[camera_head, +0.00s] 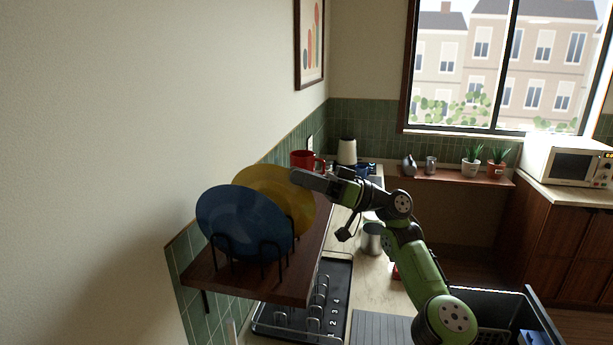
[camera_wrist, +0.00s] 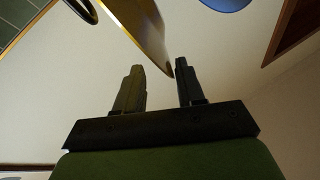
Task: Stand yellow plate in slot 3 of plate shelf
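The yellow plate (camera_head: 290,195) stands on edge on the wooden wall shelf (camera_head: 290,289), behind the blue plate (camera_head: 245,222), which hides part of it. The blue plate stands in black wire dividers (camera_head: 262,250). I cannot read slot numbers on this shelf, and the yellow plate's foot is hidden. My gripper (camera_head: 305,179) is at the yellow plate's upper right rim. In the wrist view, its fingers (camera_wrist: 160,64) are apart, with the yellow plate's rim (camera_wrist: 145,30) reaching the gap between the fingertips. I see no clear grip on it.
A black dish rack (camera_head: 340,310) with numbers 2, 3 and 4 visible sits on the counter below the shelf. A red mug (camera_head: 303,159) stands behind the yellow plate. A white kettle (camera_head: 347,151) is farther back. The wall is close at left.

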